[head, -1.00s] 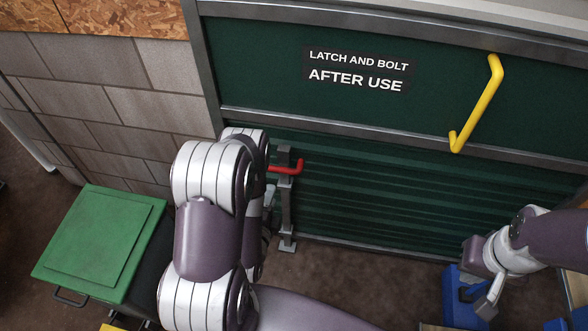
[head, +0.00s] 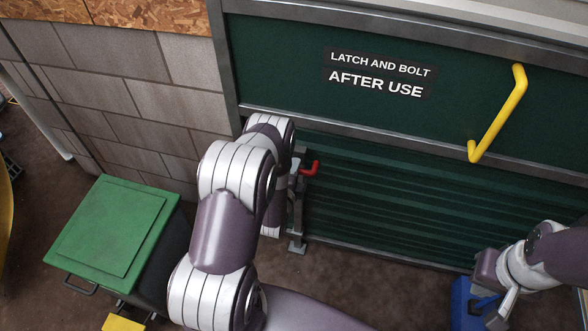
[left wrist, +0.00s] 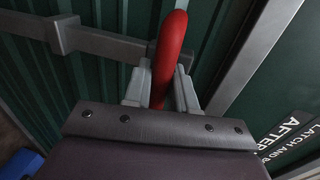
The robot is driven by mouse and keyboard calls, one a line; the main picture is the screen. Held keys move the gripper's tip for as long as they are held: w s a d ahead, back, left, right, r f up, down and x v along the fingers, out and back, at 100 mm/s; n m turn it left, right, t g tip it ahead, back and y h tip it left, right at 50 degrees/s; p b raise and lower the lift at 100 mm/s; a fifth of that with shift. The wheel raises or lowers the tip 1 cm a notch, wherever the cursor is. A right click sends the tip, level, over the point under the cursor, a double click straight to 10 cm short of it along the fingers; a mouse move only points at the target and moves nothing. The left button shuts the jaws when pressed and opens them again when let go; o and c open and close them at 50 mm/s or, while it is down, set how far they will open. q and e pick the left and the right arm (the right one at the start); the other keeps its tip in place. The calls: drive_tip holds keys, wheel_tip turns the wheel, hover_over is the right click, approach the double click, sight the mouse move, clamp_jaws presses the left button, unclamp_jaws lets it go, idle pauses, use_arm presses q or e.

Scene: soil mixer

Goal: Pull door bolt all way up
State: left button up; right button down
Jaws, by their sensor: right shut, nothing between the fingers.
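The door bolt's red handle (head: 312,168) sticks out at the lower left of the green door (head: 420,210), by a grey metal upright (head: 297,235). My left gripper (head: 296,178) is at this handle; my own arm hides most of it in the head view. In the left wrist view the red handle (left wrist: 168,55) passes between the two pale fingers of my left gripper (left wrist: 161,88), which sit close against both its sides. My right gripper (head: 497,305) is shut and empty at the lower right, away from the bolt.
A yellow handle (head: 498,115) is on the upper door beside the "latch and bolt after use" sign (head: 380,76). A green-lidded bin (head: 110,230) stands at left by the block wall (head: 150,105). A blue object (head: 462,305) lies below my right gripper.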

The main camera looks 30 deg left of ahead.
use_arm(q)
clamp_jaws()
wheel_tip(320, 180, up, 6)
drive_tip(key=p, duration=0.4)
drive_tip(key=shift+w+p, duration=0.1)
drive_tip(key=shift+p, duration=0.2)
drive_tip(key=shift+r, duration=0.4)
drive_tip(key=shift+w+f, duration=0.1)
drive_tip(key=shift+f, duration=0.05)
drive_tip(key=o, duration=0.5)
unclamp_jaws()
drive_tip(key=shift+o, duration=0.2)
drive_tip(key=shift+s, duration=0.2)
